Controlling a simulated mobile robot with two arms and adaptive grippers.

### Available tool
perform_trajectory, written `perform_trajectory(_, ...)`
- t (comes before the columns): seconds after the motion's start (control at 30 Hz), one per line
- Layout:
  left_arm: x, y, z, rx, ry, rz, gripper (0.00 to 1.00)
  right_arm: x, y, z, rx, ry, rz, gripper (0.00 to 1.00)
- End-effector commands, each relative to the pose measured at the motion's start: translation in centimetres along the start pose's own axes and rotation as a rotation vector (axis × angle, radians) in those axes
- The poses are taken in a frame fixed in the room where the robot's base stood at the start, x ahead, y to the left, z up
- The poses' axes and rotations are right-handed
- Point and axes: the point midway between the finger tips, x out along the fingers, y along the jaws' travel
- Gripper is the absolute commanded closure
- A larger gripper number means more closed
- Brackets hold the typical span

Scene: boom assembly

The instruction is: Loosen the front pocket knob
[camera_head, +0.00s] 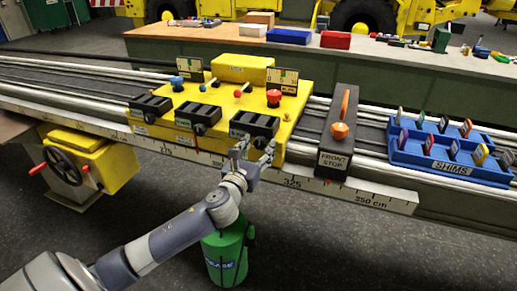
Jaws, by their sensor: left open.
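The yellow carriage (218,95) sits on the rails and bears several black pockets along its near side. The rightmost black pocket (256,122) is just beyond my left gripper (257,153). The gripper is open, fingers upright, in front of this pocket's near face. A small dark knob (199,128) shows on the middle pocket's face. The matching spot on the rightmost pocket is largely hidden behind the fingers, so I cannot tell whether they touch a knob there. My right gripper is out of view.
Right of the carriage stands a dark block marked FRONT STOP (337,145) with an orange knob (340,130). Blue SHIMS trays (450,168) lie farther right. A ruler strip (310,186) runs along the near edge. A green canister (226,258) stands below my arm.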

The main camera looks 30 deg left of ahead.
Motion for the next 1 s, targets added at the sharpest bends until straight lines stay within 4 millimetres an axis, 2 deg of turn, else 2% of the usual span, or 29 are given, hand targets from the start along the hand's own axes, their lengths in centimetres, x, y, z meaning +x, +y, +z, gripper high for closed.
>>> perform_trajectory(0.13,0.73,-0.01,0.03,0.0,-0.001,0.0,0.45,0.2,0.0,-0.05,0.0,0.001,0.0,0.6)
perform_trajectory(0.4,0.83,-0.01,0.03,0.0,0.0,0.0,0.45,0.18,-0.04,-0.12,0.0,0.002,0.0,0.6)
perform_trajectory(0.43,0.82,-0.01,0.04,0.0,0.0,0.0,0.48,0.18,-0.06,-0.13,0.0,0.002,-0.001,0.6)
perform_trajectory(0.6,0.81,-0.01,0.03,0.0,0.0,0.0,0.86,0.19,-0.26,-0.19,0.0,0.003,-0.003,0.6)
perform_trajectory(0.63,0.81,-0.01,0.03,0.0,0.0,0.0,0.91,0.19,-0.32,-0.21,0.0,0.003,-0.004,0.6)
perform_trajectory(1.0,0.8,-0.02,0.06,-0.037,0.0,0.0,0.91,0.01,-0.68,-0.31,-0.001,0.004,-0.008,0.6)
